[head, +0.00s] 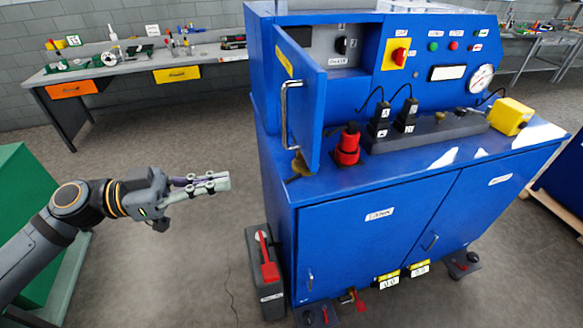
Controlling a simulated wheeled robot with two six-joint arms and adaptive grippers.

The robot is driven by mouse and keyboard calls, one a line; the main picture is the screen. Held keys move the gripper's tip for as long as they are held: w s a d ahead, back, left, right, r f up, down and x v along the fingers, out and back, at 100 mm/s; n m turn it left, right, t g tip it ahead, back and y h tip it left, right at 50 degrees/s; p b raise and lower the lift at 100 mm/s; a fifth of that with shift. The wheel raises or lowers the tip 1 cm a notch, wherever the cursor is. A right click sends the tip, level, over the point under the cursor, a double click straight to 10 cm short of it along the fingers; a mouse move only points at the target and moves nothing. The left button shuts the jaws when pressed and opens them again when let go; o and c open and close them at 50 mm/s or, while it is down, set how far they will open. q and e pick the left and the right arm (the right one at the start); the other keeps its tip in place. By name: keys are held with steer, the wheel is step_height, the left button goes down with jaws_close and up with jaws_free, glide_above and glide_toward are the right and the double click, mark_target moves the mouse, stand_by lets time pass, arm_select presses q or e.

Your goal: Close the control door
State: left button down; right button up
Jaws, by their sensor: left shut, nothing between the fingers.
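The control door (294,95) is a blue panel with a silver bar handle (287,112) on its outer face. It stands open, swung out toward me from the left part of the blue machine (440,75). The open compartment (328,45) behind it shows a grey panel with a black switch. My left gripper (222,182) is shut and empty. It is in the air to the left of the machine, lower than the door handle and clear of it. My right gripper is not in view.
A red plug (347,145), black connectors (379,120) and a yellow block (510,116) stand on the machine's top ledge. A dark case (265,280) stands on the floor at the machine's left. A workbench (130,70) is behind. Open floor lies between.

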arm_select(q)
steer(key=d+b, duration=0.1)
steer(key=p, duration=0.7)
glide_toward(309, 167)
steer(key=x, duration=0.6)
steer(key=shift+r, duration=0.25)
steer(key=shift+d+f, duration=0.15)
steer(key=shift+d, duration=0.25)
steer(key=shift+f, duration=0.1)
